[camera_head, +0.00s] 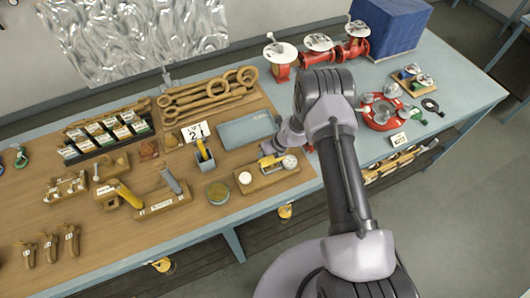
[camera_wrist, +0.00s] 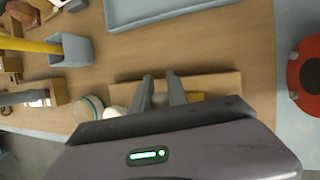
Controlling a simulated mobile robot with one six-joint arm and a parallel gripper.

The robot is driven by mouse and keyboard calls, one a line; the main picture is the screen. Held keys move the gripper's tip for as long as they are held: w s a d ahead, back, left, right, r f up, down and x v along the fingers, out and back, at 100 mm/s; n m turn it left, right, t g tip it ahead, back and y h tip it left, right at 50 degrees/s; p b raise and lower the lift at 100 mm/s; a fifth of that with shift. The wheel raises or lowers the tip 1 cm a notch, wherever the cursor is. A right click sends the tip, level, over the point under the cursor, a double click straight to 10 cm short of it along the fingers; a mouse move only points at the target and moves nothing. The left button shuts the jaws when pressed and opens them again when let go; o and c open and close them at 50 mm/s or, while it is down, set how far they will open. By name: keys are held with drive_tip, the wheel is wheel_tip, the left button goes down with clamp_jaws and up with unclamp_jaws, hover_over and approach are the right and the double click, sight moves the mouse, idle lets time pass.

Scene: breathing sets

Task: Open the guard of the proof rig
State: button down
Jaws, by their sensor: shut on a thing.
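A blue-grey tray (camera_head: 247,129) lies just behind the rig. A grey cup (camera_head: 213,163) with a yellow-handled tool and a round jar (camera_head: 219,191) stand to its left. A red ring-shaped fixture (camera_head: 380,113) sits to the right, beyond my arm.

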drive_tip(key=c, duration=1.3)
unclamp_jaws()
drive_tip(key=v, duration=1.7)
drive_tip(key=shift+r, duration=0.15)
drive_tip(key=shift+s, duration=0.1)
